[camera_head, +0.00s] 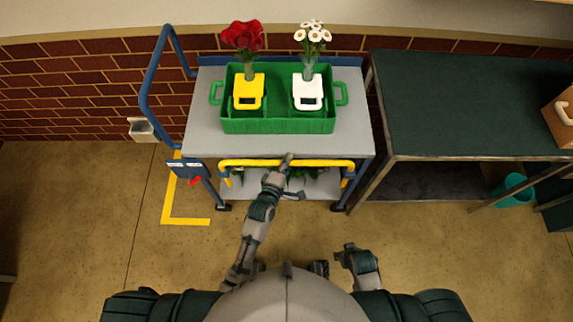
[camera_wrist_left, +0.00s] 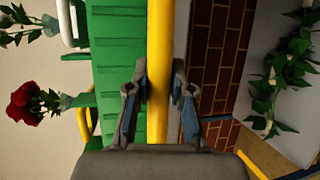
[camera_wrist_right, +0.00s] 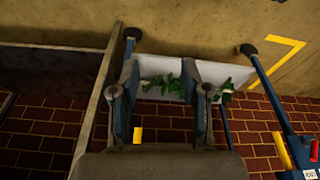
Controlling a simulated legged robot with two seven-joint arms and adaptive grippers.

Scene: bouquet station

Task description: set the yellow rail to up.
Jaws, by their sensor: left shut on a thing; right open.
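The yellow rail (camera_head: 325,163) runs along the front edge of the grey cart (camera_head: 205,140), with short bent ends on both sides. From above, its bar lies close to the height of the cart's top, but I cannot tell its exact setting. My left gripper (camera_head: 286,162) is shut on the middle of the rail. In the left wrist view the rail (camera_wrist_left: 159,50) passes between the fingers of the left gripper (camera_wrist_left: 158,88). My right gripper (camera_head: 346,252) is open and empty, low in front of the cart; its spread fingers show in the right wrist view (camera_wrist_right: 158,92).
A green crate (camera_head: 280,127) on the cart holds red flowers (camera_head: 243,36) in a yellow holder and white flowers (camera_head: 313,33) in a white holder. Greenery lies on the lower shelf. A dark table (camera_head: 450,100) stands right. A blue handle (camera_head: 147,90) rises left.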

